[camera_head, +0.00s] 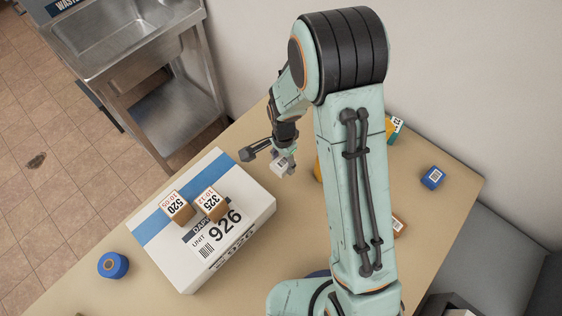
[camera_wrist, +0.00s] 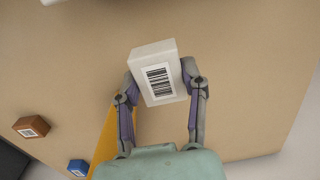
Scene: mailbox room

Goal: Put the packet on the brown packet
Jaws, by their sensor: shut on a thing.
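A white packet with a barcode label (camera_wrist: 153,62) is between the two fingers of my gripper (camera_wrist: 160,80), which is shut on it. The packet also shows in the head view (camera_head: 280,164), held near the far right corner of the large white box. A brown packet with a white label (camera_head: 398,225) lies on the table right of my arm and is partly hidden by it. It shows at the lower left of the wrist view (camera_wrist: 31,127), apart from my gripper.
The large white box (camera_head: 180,262) with a blue stripe carries two small brown boxes marked 520 (camera_head: 178,206) and 325 (camera_head: 213,204). A blue packet (camera_head: 432,178) lies on the right. A blue tape roll (camera_head: 113,265) is at left. A yellow thing (camera_wrist: 104,135) is partly hidden.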

